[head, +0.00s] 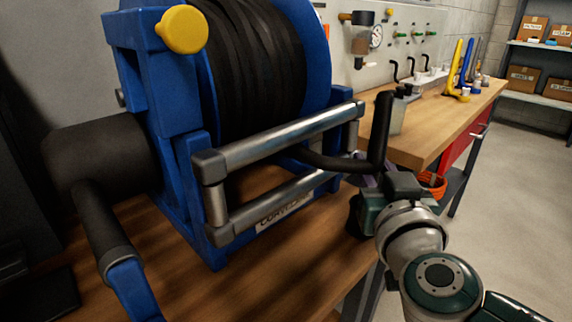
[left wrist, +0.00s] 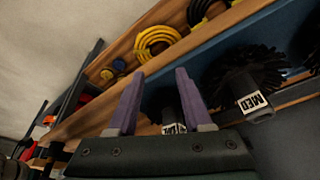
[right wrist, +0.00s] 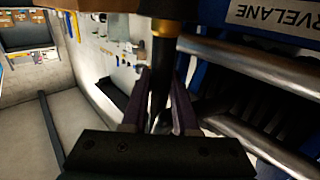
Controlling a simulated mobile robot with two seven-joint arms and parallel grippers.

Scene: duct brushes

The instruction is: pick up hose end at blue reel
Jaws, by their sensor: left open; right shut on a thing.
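The blue reel (head: 160,95) stands on the wooden bench with black hose (head: 250,65) wound on its drum. The hose runs out between the metal guide rollers (head: 285,135) and bends upward into a black end piece (head: 382,130). My right gripper (head: 366,170) is shut on the hose just right of the rollers. In the right wrist view the black hose (right wrist: 160,85) stands between the purple fingers (right wrist: 160,95), with a brass-coloured band (right wrist: 163,28) beyond. My left gripper (left wrist: 158,95) is open and empty, seen only in the left wrist view.
The left wrist view shows dark round brushes (left wrist: 245,75) with MED labels and a yellow coil (left wrist: 157,42) on shelving. Open floor (head: 525,190) lies to the right.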

